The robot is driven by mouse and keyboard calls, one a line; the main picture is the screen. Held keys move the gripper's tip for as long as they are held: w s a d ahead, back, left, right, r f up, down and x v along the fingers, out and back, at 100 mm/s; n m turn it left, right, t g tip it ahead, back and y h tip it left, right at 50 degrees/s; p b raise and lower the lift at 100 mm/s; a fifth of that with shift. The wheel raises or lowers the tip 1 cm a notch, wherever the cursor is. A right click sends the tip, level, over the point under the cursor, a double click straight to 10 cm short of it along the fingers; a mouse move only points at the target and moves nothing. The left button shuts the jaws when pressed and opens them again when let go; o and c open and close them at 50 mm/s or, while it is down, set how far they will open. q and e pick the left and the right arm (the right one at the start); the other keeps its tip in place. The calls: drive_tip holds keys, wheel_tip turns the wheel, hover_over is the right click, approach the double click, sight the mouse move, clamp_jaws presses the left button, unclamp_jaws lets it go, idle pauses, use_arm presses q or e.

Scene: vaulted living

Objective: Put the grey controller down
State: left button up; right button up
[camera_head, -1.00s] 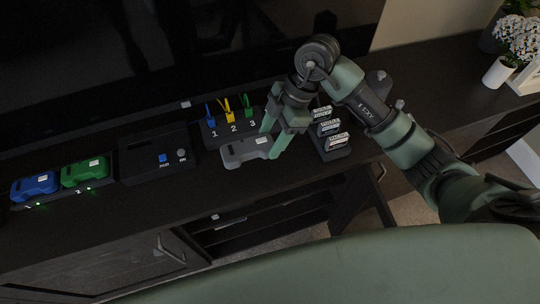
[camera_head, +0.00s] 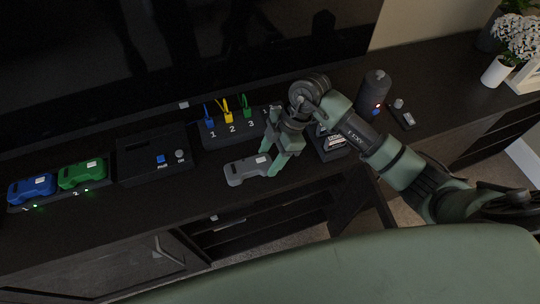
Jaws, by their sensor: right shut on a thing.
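The grey controller (camera_head: 244,172) is near the front of the dark cabinet top, in front of the numbered cable block. My right gripper (camera_head: 269,166) is shut on its right end, one finger on each side. The controller looks level and low over the cabinet top; I cannot tell whether it touches it. My left gripper is not in view.
A blue controller (camera_head: 32,188) and a green controller (camera_head: 82,174) sit on a dock at the left. A black console (camera_head: 152,158), the cable block (camera_head: 216,137), a rack of labelled cases (camera_head: 331,146) and a dark cylinder (camera_head: 374,92) stand along the cabinet. Bare top lies left of the grey controller.

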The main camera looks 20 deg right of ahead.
drive_tip(key=o, duration=1.6)
drive_tip(key=shift+c, duration=0.2)
drive_tip(key=v, duration=1.2)
drive_tip(key=shift+r, duration=0.15)
